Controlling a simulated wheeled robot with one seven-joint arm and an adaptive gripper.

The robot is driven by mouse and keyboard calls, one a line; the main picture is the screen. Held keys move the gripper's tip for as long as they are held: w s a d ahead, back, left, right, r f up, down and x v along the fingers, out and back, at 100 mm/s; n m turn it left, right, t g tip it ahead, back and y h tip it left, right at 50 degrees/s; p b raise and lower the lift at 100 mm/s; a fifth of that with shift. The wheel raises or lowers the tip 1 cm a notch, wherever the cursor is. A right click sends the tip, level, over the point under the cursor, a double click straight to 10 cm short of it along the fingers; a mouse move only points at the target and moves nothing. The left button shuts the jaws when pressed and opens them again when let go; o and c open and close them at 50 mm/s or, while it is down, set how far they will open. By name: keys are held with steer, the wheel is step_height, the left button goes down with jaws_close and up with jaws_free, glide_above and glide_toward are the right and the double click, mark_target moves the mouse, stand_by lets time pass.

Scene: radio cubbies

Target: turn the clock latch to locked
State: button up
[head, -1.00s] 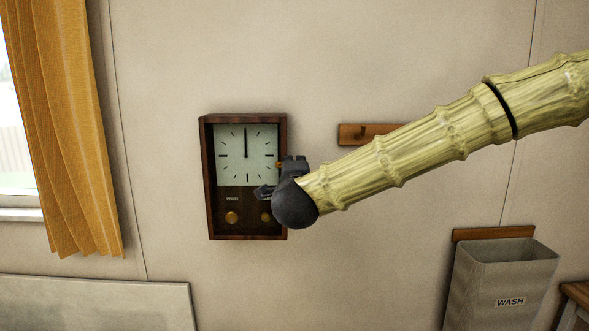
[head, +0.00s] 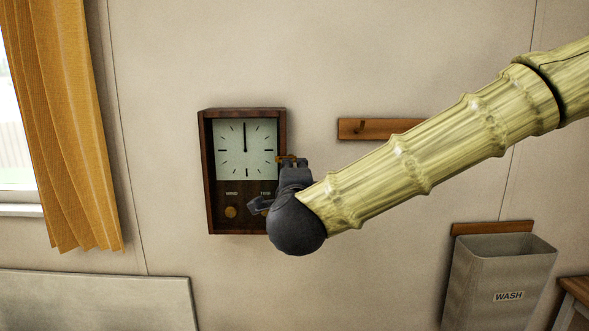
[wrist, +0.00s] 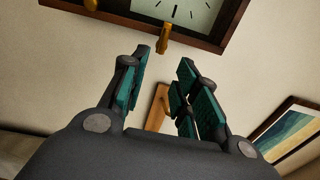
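The wall clock (head: 244,194) has a dark wooden case, a pale dial and two round brass knobs below. A small brass latch (head: 285,158) sits at the right edge of its case. In the wrist view the latch (wrist: 163,38) sticks out from the case edge, just beyond and between my fingertips. My gripper (head: 277,186) is in front of the clock's lower right corner and hides part of it. In the wrist view my gripper (wrist: 164,60) is open, with a clear gap between its teal pads. No contact with the latch can be made out.
A wooden peg rail (head: 380,129) is on the wall right of the clock, partly behind my arm. A grey bin marked WASH (head: 500,270) hangs lower right. An orange curtain (head: 62,130) is at the left. A framed picture (wrist: 285,135) shows in the wrist view.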

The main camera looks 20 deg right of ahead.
steer(key=shift+v, duration=1.25)
steer(key=s+a+f+n+g+y+p, duration=0.15)
steer(key=f+n, duration=0.25)
steer(key=f, duration=1)
steer(key=s+f+n+g+y, duration=0.1)
steer(key=f+n+g+y, duration=0.2)
steer(key=f, duration=1.1)
steer(key=s+a+f+n+g+p, duration=0.1)
steer(key=s+f+n+g, duration=0.3)
steer(key=f, duration=1)
steer(key=s+d+f+n+g, duration=0.2)
steer(key=s+f+n+g, duration=0.1)
steer(key=s+f, duration=0.5)
steer(key=s+d+f+n+g+p, duration=0.1)
steer(key=s+d+f+n+g, duration=0.1)
steer(key=s+f, duration=0.7)
steer(key=s+d+f+n+g, duration=0.2)
steer(key=s+f+n+g, duration=0.2)
steer(key=s+f, duration=0.4)
steer(key=s+n, duration=0.1)
steer(key=s, duration=0.4)
steer(key=shift+p, duration=0.3)
steer(key=shift+f+y, duration=0.15)
steer(key=shift+y, duration=0.1)
